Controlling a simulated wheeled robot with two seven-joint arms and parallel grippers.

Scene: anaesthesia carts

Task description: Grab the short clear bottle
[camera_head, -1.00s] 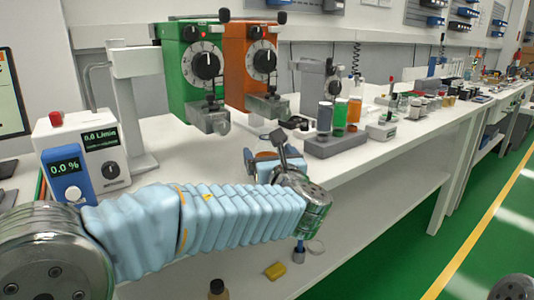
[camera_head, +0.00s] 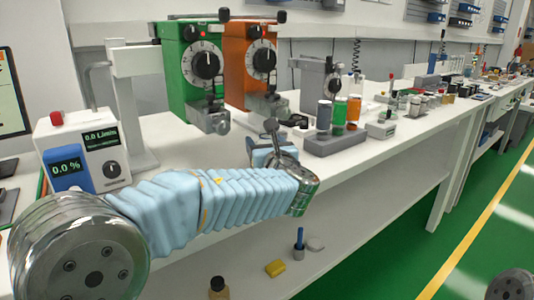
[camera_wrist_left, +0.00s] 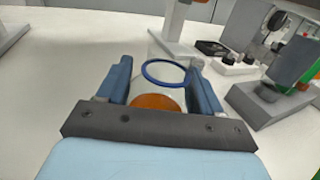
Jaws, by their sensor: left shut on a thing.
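A short clear bottle (camera_wrist_left: 150,91) with a blue ring around its upper end and an orange disc towards my palm stands between the two blue fingers in the left wrist view. My left gripper (camera_wrist_left: 161,78) is shut on it, one finger on each side. In the head view my left gripper (camera_head: 262,152) is over the front part of the white bench, below the orange device. The bottle is mostly hidden there by my wrist and fingers. I cannot tell whether its base touches the bench. My right gripper is not in view.
A green vaporizer (camera_head: 190,70) and an orange vaporizer (camera_head: 248,65) hang behind my gripper. A grey rack (camera_head: 335,142) with coloured bottles stands to the right. A flow meter box (camera_head: 95,140) is at left. Bare bench (camera_wrist_left: 60,70) lies left of the gripper in the wrist view.

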